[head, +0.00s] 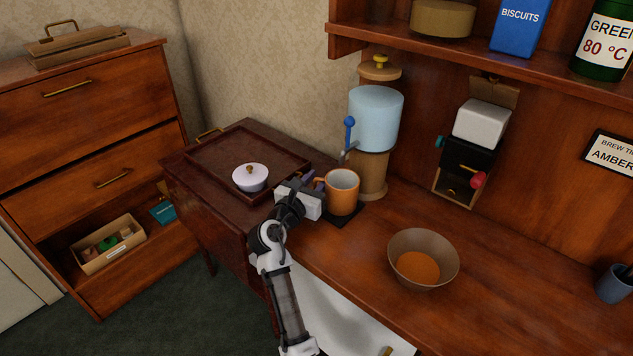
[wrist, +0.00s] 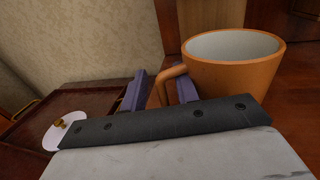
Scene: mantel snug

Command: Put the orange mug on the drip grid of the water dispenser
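The orange mug (head: 342,198) is upright over the dark drip grid (head: 346,220) in front of the water dispenser (head: 375,122), and looks to be standing on it. The mug hides most of the grid. The dispenser has a pale blue tank and a blue tap lever above the mug. My gripper (head: 315,185) is at the mug's left, on its handle side. In the wrist view, the mug (wrist: 232,70) is at the right, and the purple fingers of my gripper (wrist: 160,90) are apart, with the handle between them and a gap beside it.
A dark tray (head: 215,158) with a white lidded bowl (head: 250,177) is on the side cabinet at left. A brown bowl (head: 422,258) stands on the counter at right front. A wall-mounted grinder-like unit (head: 470,150) and a shelf (head: 480,50) are behind. Counter between is clear.

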